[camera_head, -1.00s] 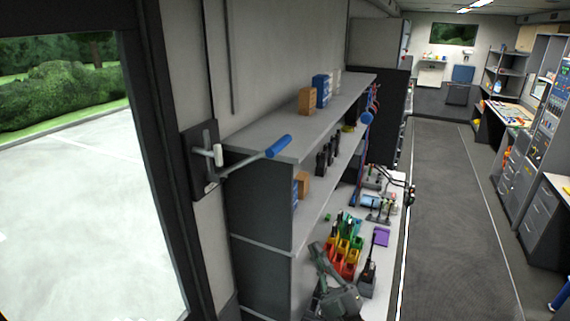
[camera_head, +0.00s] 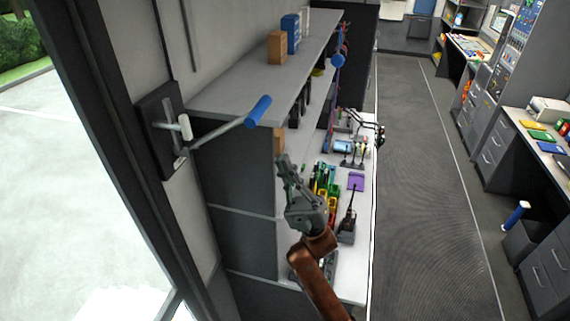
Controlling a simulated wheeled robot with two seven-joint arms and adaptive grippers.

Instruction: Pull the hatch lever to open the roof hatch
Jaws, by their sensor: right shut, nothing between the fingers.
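The hatch lever has a blue grip (camera_head: 258,110) on a grey rod. The rod juts from a dark wall plate (camera_head: 158,130) beside the doorway, with a short white-capped peg (camera_head: 185,127) next to it. My right gripper (camera_head: 284,165) is shut and empty. It points up, below and slightly right of the blue grip in the head view, apart from it in the picture. The distance in depth is hard to tell. The roof hatch is not in view. My left gripper is not in view.
A grey shelf unit (camera_head: 235,100) stands behind the lever, with a brown box (camera_head: 277,48) and a blue box (camera_head: 290,33) on top. Its white worktop holds coloured bins and a purple item (camera_head: 355,182). The aisle floor (camera_head: 420,190) is clear.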

